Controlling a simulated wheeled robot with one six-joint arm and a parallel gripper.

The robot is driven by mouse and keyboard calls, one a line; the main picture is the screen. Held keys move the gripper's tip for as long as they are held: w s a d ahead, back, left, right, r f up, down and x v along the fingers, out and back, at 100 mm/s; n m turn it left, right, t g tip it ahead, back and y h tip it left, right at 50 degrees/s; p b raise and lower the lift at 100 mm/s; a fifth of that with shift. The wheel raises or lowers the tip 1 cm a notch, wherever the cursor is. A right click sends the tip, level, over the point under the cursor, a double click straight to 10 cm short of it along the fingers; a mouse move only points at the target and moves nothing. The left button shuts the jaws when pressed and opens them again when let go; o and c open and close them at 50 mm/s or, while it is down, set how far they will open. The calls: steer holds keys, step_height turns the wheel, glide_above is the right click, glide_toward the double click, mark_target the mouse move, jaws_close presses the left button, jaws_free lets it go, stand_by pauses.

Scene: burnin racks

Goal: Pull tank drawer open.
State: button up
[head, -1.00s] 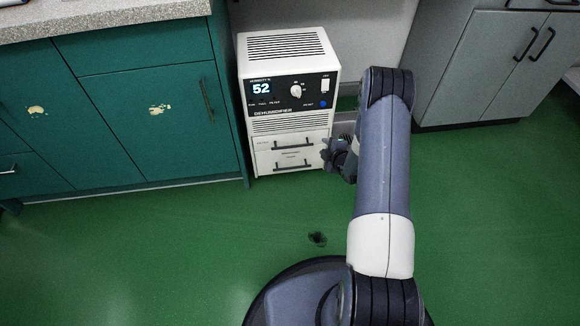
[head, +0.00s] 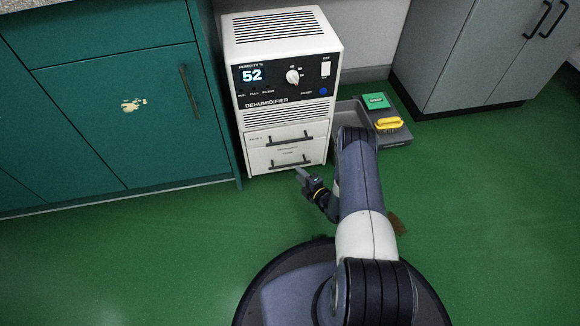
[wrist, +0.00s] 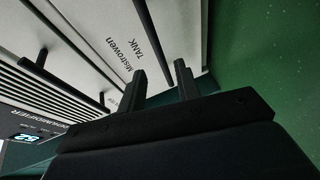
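The white dehumidifier (head: 285,118) stands on the floor with two drawer fronts at its base. The lower one, the tank drawer (head: 262,162), has a dark bar handle (head: 291,163) and looks shut. In the wrist view the drawer front carries the word TANK (wrist: 148,46), and its handle (wrist: 151,28) runs in from the top edge. My gripper (head: 299,172) is just in front of the drawer's lower right part. In the wrist view my gripper (wrist: 160,70) has its two fingers apart, with the handle's near end just beyond the gap. Contact cannot be told.
The upper drawer (head: 280,137) has a similar handle. Green cabinets (head: 120,90) stand at left, grey cabinets (head: 465,60) at right. A grey tray (head: 397,139) with a yellow-handled item (head: 388,124) and a green item (head: 376,101) lies right of the dehumidifier.

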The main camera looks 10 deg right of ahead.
mark_target(290, 165)
steer(key=b+x, duration=0.2)
steer(key=x, duration=0.5)
steer(key=shift+w, duration=0.15)
steer(key=shift+c, duration=0.3)
jaws_close()
